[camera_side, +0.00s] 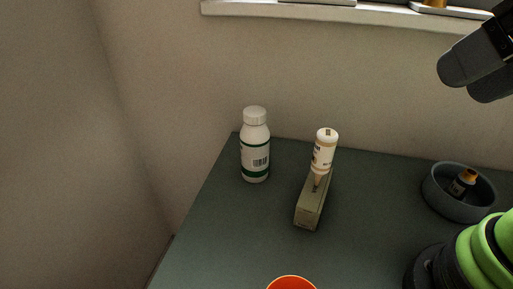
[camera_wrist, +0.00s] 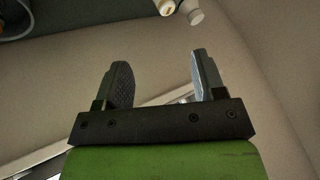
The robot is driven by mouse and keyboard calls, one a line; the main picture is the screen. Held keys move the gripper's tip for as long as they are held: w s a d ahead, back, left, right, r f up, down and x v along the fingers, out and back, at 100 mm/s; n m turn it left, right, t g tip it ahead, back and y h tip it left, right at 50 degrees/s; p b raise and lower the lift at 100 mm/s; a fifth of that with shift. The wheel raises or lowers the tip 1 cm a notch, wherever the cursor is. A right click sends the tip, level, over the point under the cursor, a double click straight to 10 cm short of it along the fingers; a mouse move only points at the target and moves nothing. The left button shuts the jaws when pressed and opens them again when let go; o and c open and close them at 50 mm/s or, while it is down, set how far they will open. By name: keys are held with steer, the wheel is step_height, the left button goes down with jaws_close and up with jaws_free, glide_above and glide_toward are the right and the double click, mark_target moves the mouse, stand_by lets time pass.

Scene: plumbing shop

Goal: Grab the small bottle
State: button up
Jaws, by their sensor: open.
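A small dark bottle with an orange cap (camera_side: 463,182) lies tilted in a round grey bowl (camera_side: 436,199) at the right of the table. A larger white bottle with a green-banded label (camera_side: 255,152) stands upright at the back left; its cap end shows in the wrist view (camera_wrist: 190,10). A white and tan tube-like bottle (camera_side: 324,152) stands nozzle down at a small box. Which bottle is meant, I cannot tell. My gripper (camera_side: 474,80) is open and empty, high at the upper right, apart from all of them; its two fingers also show in the wrist view (camera_wrist: 161,80).
The small olive box (camera_side: 309,214) sits mid-table. An orange round thing (camera_side: 291,284) is cut off at the bottom edge. A wall and a window sill (camera_side: 380,14) stand behind the grey-green table (camera_side: 225,235). The table's left front area is clear.

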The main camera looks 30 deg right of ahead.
steer(key=shift+o, duration=0.5)
steer(key=shift+o, duration=1.3)
steer(key=n+g+h, duration=0.1)
steer(key=g+h, duration=0.2)
glide_above(256, 112)
steer(key=s, duration=0.3)
step_height(256, 112, down, 8)
steer(key=x, duration=0.2)
steer(key=a+x, duration=0.1)
steer(key=x, duration=0.1)
steer(key=shift+w, duration=0.2)
steer(key=shift+x, duration=3.05)
